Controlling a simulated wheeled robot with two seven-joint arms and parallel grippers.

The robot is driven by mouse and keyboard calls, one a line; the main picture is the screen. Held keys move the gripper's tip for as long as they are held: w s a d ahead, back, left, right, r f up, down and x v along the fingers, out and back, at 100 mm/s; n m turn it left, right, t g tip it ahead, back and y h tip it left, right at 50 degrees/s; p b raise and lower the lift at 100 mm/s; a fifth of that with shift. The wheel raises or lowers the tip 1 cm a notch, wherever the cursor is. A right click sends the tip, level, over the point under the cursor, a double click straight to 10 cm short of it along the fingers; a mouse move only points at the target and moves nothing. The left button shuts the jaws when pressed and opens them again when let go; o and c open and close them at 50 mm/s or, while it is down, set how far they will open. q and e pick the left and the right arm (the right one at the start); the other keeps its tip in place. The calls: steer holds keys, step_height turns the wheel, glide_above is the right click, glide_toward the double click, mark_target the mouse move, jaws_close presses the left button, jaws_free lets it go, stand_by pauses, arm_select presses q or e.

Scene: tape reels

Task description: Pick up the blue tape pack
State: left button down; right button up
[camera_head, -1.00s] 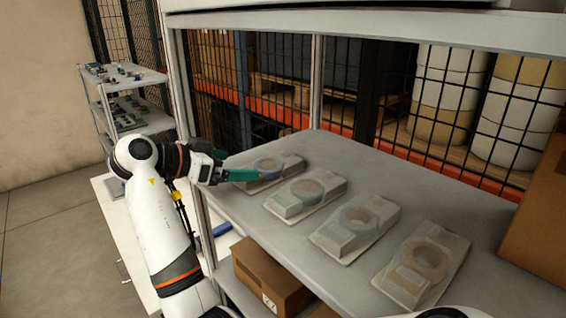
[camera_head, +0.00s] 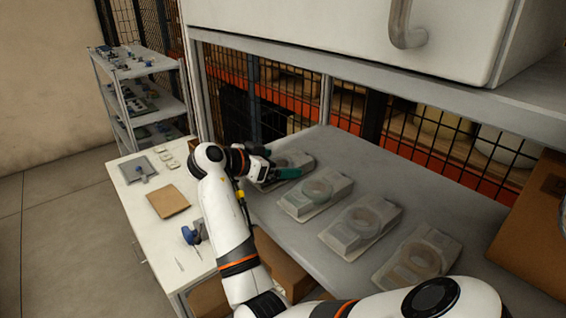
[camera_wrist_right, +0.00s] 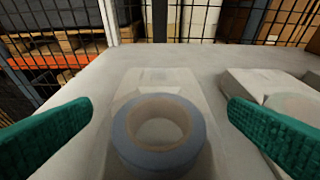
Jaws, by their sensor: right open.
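The blue tape pack is a clear tray holding a blue-grey tape roll (camera_wrist_right: 125,140) with a tan inner ring. It fills the middle of the right wrist view. In the head view this pack (camera_head: 297,158) is the leftmost of the row on the grey shelf, partly hidden by my right gripper (camera_head: 291,173). In the right wrist view the green fingers of my right gripper (camera_wrist_right: 160,110) are spread wide, one on each side of the roll, with nothing between them touching. My left gripper is not in view.
Several similar packs lie to the right on the grey shelf (camera_head: 300,225); the nearest (camera_head: 315,197) is close to my right finger. A wire mesh fence stands behind. A white cabinet (camera_head: 350,30) overhangs above. A cardboard box (camera_head: 530,220) stands at the far right.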

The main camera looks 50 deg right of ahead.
steer(key=c, duration=1.2)
